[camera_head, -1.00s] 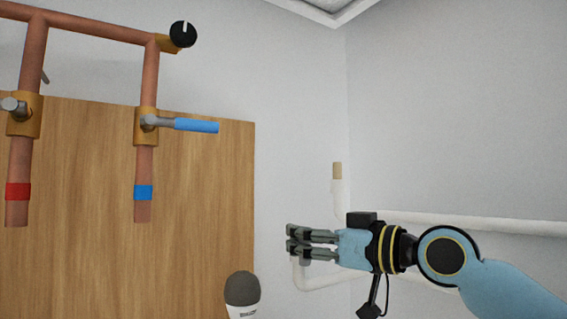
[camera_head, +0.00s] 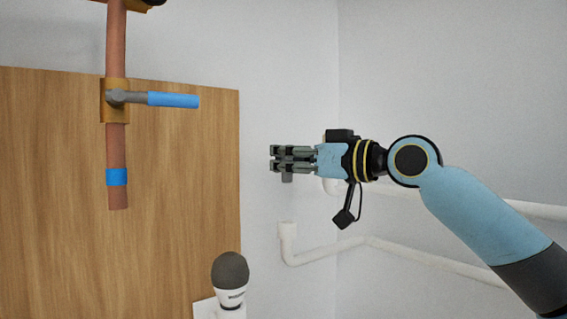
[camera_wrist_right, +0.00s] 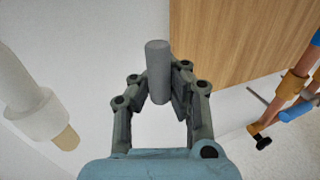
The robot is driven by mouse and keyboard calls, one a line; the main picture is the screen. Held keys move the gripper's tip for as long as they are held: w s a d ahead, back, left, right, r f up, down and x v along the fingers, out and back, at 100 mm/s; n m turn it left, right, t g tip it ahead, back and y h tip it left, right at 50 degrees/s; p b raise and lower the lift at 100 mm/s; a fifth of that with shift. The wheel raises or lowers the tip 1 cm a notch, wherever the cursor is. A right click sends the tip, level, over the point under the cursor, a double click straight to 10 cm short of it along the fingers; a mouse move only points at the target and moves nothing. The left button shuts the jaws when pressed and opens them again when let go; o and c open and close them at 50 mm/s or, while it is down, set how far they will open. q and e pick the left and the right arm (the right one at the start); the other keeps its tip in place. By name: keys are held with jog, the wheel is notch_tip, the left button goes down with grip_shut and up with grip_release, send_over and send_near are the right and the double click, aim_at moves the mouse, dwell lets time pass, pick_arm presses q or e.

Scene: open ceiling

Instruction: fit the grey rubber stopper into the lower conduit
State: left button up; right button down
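The grey rubber stopper (camera_wrist_right: 158,72) is a plain cylinder held between the fingers of my right gripper (camera_wrist_right: 158,85). In the head view, my right gripper (camera_head: 276,158) points left, and the stopper's lower end (camera_head: 287,178) shows just under its fingers. The lower conduit (camera_head: 288,236) is a white pipe with an upturned end. That end stands below the stopper, with a clear gap between them. The upper conduit (camera_head: 500,204) is another white pipe, its upturned end mostly hidden behind my gripper. In the wrist view it carries a tan stopper (camera_wrist_right: 66,138). My left gripper is out of view.
A wooden board (camera_head: 190,210) covers the wall at left. In front of it hangs a copper pipe (camera_head: 116,150) with a blue-handled valve (camera_head: 172,100). A white device with a dark rounded top (camera_head: 230,270) stands at the bottom. The space above the lower conduit's end is free.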

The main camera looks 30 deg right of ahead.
aim_at(284, 181)
notch_tip(284, 181, down, 4)
jog(key=b, duration=0.2)
jog(key=shift+b, duration=0.4)
jog(key=shift+f+b, duration=0.7)
jog(key=shift+f, duration=0.2)
jog(key=shift+f+b, duration=1.55)
jog(key=shift+f, duration=0.15)
dwell(0.3)
jog(key=c, duration=1.4)
grip_release()
jog(key=shift+d, duration=0.1)
jog(key=shift+f, duration=0.1)
notch_tip(284, 181, up, 10)
jog(key=shift+r, duration=0.2)
